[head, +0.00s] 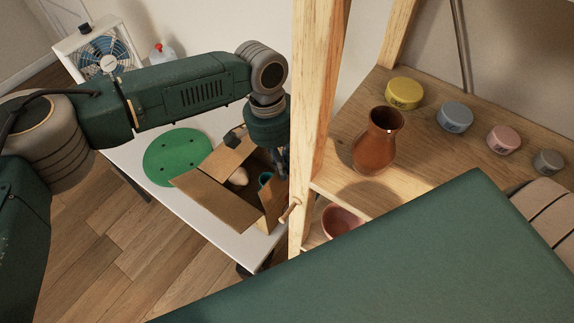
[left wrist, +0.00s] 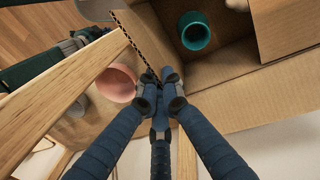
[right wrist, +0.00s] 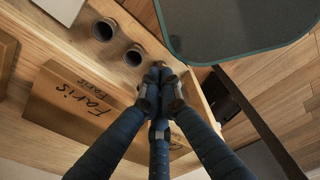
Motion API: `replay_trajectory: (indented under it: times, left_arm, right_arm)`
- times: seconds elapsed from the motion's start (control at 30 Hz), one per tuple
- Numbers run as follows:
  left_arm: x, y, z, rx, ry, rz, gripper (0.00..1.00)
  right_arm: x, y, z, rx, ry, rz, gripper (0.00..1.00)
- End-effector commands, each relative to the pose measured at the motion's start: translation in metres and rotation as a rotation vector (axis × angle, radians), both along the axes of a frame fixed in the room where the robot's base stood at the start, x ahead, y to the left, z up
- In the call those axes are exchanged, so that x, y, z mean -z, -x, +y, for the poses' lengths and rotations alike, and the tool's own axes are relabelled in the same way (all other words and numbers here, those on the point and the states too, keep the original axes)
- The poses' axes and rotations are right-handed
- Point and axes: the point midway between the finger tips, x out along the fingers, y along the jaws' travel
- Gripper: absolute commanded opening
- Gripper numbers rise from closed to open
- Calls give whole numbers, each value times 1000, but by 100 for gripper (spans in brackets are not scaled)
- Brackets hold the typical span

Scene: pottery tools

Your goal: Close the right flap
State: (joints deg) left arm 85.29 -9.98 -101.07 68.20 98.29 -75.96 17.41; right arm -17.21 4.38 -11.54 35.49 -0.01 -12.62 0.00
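The open cardboard box (head: 240,207) stands on the white table beside the wooden shelf. Its left flap (head: 205,199) spreads outward. A teal cup (head: 265,179) and a pale object (head: 238,177) are inside. My left gripper (head: 281,165) points down at the box's right side, near the shelf post. In the left wrist view, its fingertips (left wrist: 163,80) are together beside a corrugated flap edge (left wrist: 137,42), seen nearly edge-on. Whether they touch it is unclear. The teal cup (left wrist: 195,32) also shows there. My right gripper (right wrist: 160,70) is shut and empty, away from the box.
The wooden shelf post (head: 314,110) stands close to my left gripper. The shelf holds a brown vase (head: 379,142) and several jars; a reddish bowl (head: 341,220) sits lower. A green disc (head: 177,157) lies on the table. A labelled carton (right wrist: 85,100) is near my right gripper.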

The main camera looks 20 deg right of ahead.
Motion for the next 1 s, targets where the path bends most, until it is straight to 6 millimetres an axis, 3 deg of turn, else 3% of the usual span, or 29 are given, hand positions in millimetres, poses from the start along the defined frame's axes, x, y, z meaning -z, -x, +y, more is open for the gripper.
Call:
replay_trajectory:
  times: [0.17, 0.5, 1.0]
  left_arm:
    - [1, -9, 6, -8, 64, 112, 0]
    - [4, -26, 15, -3, 181, 303, 0]
    - [4, -36, 20, 2, 173, 291, 0]
  right_arm:
    - [-1, 0, -3, -1, 3, 0, 0]
    - [17, 0, -5, -1, 5, 0, 0]
    - [21, 0, -5, 1, 6, -1, 0]
